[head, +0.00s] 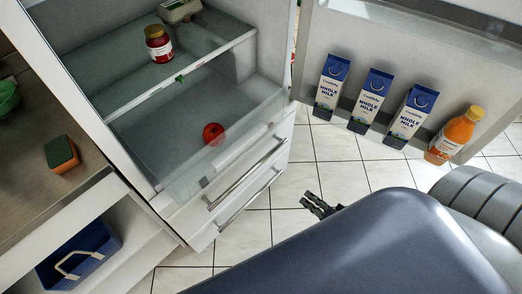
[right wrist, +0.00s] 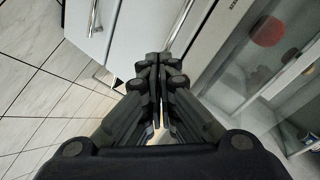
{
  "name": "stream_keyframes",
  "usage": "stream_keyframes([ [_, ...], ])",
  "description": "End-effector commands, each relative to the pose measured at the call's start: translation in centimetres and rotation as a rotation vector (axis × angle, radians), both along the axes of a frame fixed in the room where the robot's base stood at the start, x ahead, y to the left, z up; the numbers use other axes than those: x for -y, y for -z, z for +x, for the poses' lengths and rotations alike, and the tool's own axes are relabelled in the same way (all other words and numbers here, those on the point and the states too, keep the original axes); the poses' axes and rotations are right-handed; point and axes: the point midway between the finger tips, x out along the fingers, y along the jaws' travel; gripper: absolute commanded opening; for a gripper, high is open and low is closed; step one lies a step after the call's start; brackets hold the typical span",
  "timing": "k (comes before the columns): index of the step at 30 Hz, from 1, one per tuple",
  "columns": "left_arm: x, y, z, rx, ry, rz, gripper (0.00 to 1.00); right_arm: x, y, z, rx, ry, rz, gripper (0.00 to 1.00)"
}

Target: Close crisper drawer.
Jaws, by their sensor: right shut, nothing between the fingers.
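The crisper drawer (head: 180,188) is a clear bin low in the open fridge. Its transparent front sticks out past the shelf edge, above two white drawer fronts with bar handles. A red round fruit or vegetable (head: 213,134) lies in it. The clear drawer also shows at the right of the right wrist view (right wrist: 232,88), with the blurred red item (right wrist: 268,32) behind its wall. My right gripper (head: 308,203) is shut and empty, in front of the fridge and to the right of the drawer. In its wrist view the fingertips (right wrist: 158,60) meet. My left gripper is out of view.
The fridge door stands open at the right, with milk cartons (head: 373,95) and an orange juice bottle (head: 455,136) in its rack. A counter with a sponge (head: 61,154) is at left. Tiled floor lies clear in front.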

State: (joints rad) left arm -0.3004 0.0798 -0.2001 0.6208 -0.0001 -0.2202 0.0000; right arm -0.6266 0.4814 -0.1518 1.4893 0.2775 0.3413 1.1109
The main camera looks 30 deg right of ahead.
Motion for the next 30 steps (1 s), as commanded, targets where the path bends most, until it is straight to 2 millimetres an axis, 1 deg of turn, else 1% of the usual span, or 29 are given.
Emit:
stream_keyframes([
  [1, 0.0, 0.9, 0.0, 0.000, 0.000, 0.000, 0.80, -0.7, -2.6, 0.8, 0.063, -0.001, 0.103, 0.00],
  [2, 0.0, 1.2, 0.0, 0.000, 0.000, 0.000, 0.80, -1.2, -4.4, 1.3, 0.096, 0.001, 0.171, 0.00],
  [3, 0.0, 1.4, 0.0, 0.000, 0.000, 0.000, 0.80, -1.8, -6.7, 1.8, 0.135, -0.001, 0.257, 0.00],
  [6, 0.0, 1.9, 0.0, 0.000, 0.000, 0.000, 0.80, -3.2, -11.4, 2.4, 0.205, -0.017, 0.442, 0.00],
  [9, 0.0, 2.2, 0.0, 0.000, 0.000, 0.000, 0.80, -4.2, -14.5, 2.6, 0.241, -0.035, 0.566, 0.00],
  [10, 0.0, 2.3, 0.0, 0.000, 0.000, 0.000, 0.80, -4.4, -15.1, 2.6, 0.246, -0.038, 0.592, 0.00],
  [13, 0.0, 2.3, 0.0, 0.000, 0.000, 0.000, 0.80, -4.8, -16.2, 2.8, 0.258, -0.044, 0.637, 0.00],
  [17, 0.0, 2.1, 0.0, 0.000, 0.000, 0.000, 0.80, -5.2, -16.4, 3.8, 0.261, -0.045, 0.645, 0.00],
  [20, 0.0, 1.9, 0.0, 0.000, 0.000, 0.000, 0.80, -5.7, -16.5, 5.3, 0.262, -0.045, 0.643, 0.00],
  [30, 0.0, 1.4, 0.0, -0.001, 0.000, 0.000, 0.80, -7.8, -16.5, 11.2, 0.262, -0.045, 0.641, 0.00],
])
